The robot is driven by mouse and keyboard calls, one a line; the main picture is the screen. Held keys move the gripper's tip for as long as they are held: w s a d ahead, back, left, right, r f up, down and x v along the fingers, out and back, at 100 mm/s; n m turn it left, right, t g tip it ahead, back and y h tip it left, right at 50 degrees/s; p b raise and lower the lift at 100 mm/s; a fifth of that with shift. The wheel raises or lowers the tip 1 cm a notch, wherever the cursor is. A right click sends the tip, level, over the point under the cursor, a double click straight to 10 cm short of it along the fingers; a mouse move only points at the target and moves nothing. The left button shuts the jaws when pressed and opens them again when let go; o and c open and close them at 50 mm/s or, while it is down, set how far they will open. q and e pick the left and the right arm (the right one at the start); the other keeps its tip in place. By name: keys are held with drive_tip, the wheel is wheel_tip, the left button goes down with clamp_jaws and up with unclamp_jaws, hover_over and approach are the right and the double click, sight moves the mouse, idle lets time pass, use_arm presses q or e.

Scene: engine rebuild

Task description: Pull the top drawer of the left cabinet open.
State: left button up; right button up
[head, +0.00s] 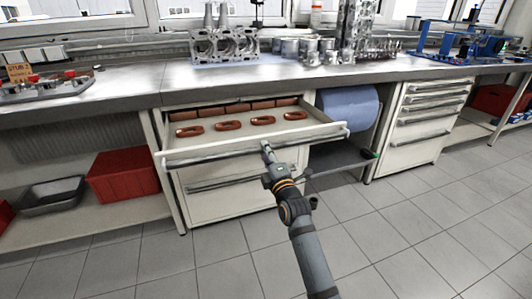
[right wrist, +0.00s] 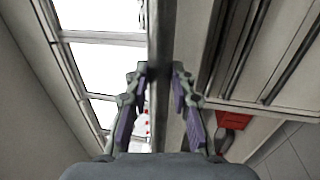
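The left cabinet (head: 233,203) stands under the bench. Its top drawer (head: 215,143) is out from the cabinet, its inside in plain view. Several copper-coloured oval rings (head: 229,126) lie in it, with a row of brown blocks (head: 238,107) at the back. A long bar handle (head: 213,156) runs along the drawer front. My right gripper (head: 267,148) is at this handle, right of its middle. In the right wrist view the bar (right wrist: 161,60) passes between the two fingertips (right wrist: 160,72), which appear closed on it. My left gripper is out of view.
Lower drawers (head: 225,185) of the left cabinet are shut. A red bin (head: 122,175) and a grey tray (head: 52,195) sit on the shelf at left. A blue roll (head: 348,108) and a right-hand cabinet (head: 415,125) are at right. Open tiled floor lies in front.

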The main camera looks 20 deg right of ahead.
drive_tip(key=shift+o, duration=0.6)
drive_tip(key=s+f, duration=0.2)
drive_tip(key=s, duration=0.9)
drive_tip(key=shift+s+d+f, duration=0.15)
drive_tip(key=shift+s+d, duration=0.05)
drive_tip(key=shift+s, duration=0.2)
drive_tip(key=shift+f, duration=0.1)
